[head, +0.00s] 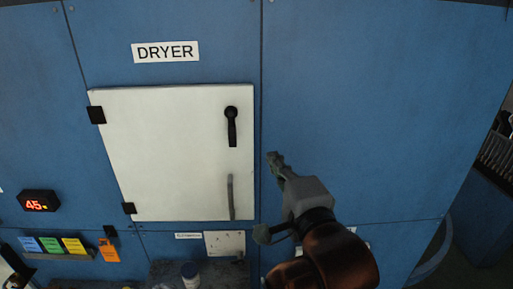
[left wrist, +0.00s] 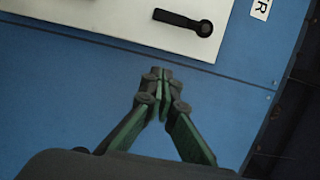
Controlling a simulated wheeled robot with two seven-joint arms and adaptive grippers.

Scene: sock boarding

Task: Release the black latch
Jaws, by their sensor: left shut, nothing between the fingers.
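The black latch (head: 232,128) is on the upper right of the white dryer door (head: 165,150). Its round pivot is at the top and its lever hangs straight down. In the left wrist view the latch (left wrist: 183,21) lies beyond my fingertips. My left gripper (head: 274,158) is shut and empty, in front of the blue panel just right of the door, lower than the latch and apart from it in the picture. Its closed fingers (left wrist: 160,74) show in the left wrist view. The door looks closed. My right gripper is not in view.
A grey vertical handle (head: 230,196) is on the door's lower right, and black hinges (head: 96,115) are on its left edge. Coloured cards (head: 52,245) and a red display (head: 38,202) are at lower left. The blue panel (head: 370,100) on the right is largely clear.

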